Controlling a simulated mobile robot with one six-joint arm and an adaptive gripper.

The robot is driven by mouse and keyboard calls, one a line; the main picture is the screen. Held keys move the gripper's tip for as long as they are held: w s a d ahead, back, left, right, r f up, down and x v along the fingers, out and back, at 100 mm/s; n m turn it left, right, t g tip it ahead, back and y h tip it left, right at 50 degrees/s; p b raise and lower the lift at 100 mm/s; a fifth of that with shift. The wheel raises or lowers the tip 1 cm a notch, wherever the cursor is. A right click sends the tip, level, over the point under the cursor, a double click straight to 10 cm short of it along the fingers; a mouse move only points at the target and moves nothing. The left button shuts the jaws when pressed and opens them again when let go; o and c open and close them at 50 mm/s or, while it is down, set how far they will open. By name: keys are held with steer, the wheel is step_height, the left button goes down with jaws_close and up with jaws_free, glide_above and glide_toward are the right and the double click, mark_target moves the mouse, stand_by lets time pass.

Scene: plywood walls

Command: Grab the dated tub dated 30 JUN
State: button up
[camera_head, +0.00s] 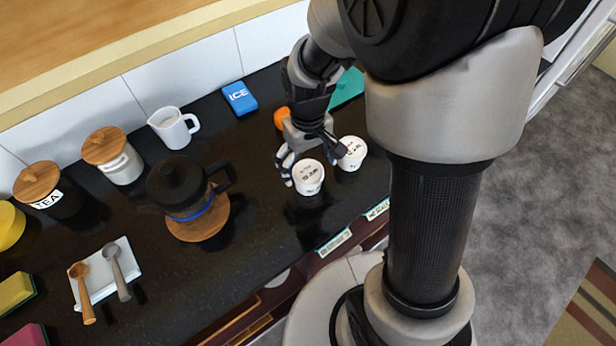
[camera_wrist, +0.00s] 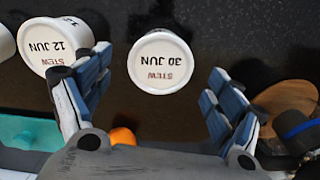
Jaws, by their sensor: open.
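The white tub marked STEW 30 JUN (camera_wrist: 161,62) stands upright on the black counter, in the upper middle of the wrist view. In the head view it is the left one of two white tubs (camera_head: 308,178), its print too small to read. My gripper (camera_wrist: 152,75) is open and empty, its fingers spread on either side of the near side of this tub. In the head view my gripper (camera_head: 311,160) is just behind the tub. A like tub marked STEW 12 JUN (camera_wrist: 55,44) stands beside it, close to one finger; it also shows in the head view (camera_head: 353,153).
Part of another white tub (camera_wrist: 5,43) shows at the wrist view's left edge. A dark coffee pot (camera_head: 183,187) stands on a wooden coaster (camera_head: 197,228) left of my gripper. An orange object (camera_head: 281,117) lies behind it. The counter's front edge is close to the tubs.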

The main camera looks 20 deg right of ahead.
mark_target(308, 171)
step_height(308, 171, down, 4)
steer(key=shift+b, duration=0.7)
steer(key=shift+r, duration=0.1)
steer(key=shift+c, duration=0.5)
steer(key=c, duration=1.2)
